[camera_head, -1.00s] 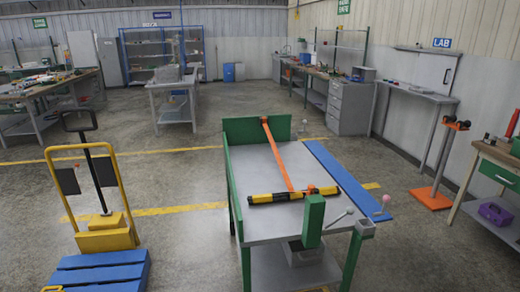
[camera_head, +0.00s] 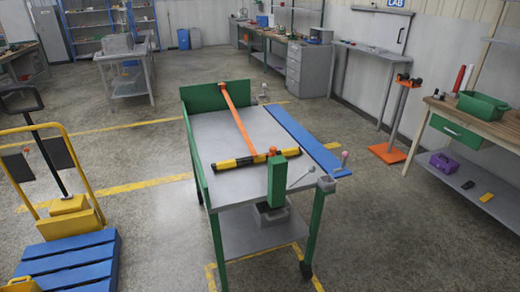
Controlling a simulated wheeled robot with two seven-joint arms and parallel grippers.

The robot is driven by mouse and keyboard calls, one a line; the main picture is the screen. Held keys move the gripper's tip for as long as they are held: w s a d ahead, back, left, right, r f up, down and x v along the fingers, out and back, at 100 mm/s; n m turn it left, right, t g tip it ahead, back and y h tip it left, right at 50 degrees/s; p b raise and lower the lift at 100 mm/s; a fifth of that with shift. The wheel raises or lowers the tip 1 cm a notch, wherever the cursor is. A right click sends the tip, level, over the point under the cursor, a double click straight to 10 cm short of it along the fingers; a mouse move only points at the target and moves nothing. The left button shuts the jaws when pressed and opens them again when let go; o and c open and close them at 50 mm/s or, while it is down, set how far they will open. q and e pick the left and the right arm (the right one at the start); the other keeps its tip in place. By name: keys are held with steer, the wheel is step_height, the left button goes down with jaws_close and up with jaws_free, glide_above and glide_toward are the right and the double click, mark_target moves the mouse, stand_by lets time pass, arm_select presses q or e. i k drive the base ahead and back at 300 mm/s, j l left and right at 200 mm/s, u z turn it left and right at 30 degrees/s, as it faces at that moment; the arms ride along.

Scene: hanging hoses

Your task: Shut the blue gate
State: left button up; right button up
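The blue gate (camera_head: 305,140) is a long flat blue panel along the right side of a grey-topped cart (camera_head: 225,145). It appears folded outward, lying about level with the top rather than standing up like the green left wall (camera_head: 194,155). A small pin with a pink knob (camera_head: 344,156) stands at its near end. A grey latch-like block (camera_head: 326,184) sits at the cart's near right corner. Neither of my grippers is in view.
An orange bar (camera_head: 238,117) and a yellow-black bar (camera_head: 240,162) cross the cart top. A green post (camera_head: 277,180) stands at its front. A yellow trolley with a blue deck (camera_head: 70,265) is at left. Floor between the cart and the right workbench (camera_head: 480,125) is mostly clear.

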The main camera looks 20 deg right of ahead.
mark_target(327, 161)
steer(key=i+l+z, duration=0.15)
steer(key=i+z, duration=0.55)
steer(key=i, duration=0.15)
steer(key=i+z, duration=0.35)
steer(key=i+j, duration=0.05)
steer(key=i, duration=0.05)
